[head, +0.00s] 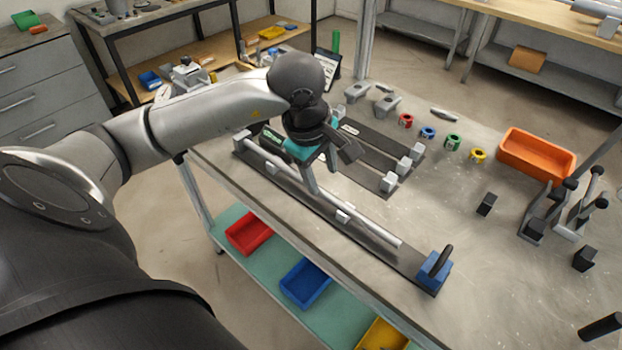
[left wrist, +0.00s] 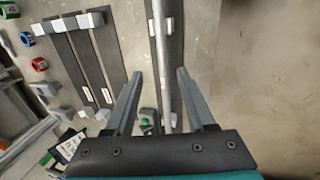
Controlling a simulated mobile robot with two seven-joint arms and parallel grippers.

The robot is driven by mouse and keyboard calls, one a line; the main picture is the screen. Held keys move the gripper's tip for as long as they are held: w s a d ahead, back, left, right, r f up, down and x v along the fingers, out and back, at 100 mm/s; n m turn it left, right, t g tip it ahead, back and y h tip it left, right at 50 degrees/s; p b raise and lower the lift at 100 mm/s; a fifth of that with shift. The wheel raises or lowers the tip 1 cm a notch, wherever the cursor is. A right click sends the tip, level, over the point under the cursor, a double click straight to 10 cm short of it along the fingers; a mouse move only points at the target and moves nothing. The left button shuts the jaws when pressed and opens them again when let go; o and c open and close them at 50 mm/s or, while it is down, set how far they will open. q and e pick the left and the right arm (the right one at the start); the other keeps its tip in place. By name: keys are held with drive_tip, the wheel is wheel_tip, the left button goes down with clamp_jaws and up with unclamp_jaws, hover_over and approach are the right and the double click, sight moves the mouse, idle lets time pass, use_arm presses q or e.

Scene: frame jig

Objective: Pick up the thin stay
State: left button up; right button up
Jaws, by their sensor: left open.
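A long, thin, pale grey rod, which looks like the thin stay (head: 372,228), lies along a dark jig strip (head: 408,262) near the bench's front edge. Light blocks sit along the strip, and a blue clamp with a black handle (head: 434,270) stands at its near right end. My left gripper (head: 324,174) is open and empty above the rod, pointing down. In the left wrist view the stay (left wrist: 161,45) runs lengthwise between the two spread fingers (left wrist: 158,74). I see no contact with it. The rod's part behind the gripper is hidden in the head view. My right gripper is not in view.
Shorter dark strips with light blocks (head: 390,183) lie just behind the rod. Coloured rings, including a yellow one (head: 478,156), an orange bin (head: 536,155) and grey clamps with black handles (head: 545,210) stand further right. The bench between strips and clamps is mostly clear.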

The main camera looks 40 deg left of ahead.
sight(327, 195)
use_arm(q)
drive_tip(key=x, duration=0.5)
drive_tip(key=shift+s+d+f, duration=0.2)
drive_tip(key=shift+s+f, duration=0.05)
clamp_jaws()
drive_tip(key=shift+r, duration=0.1)
idle(0.3)
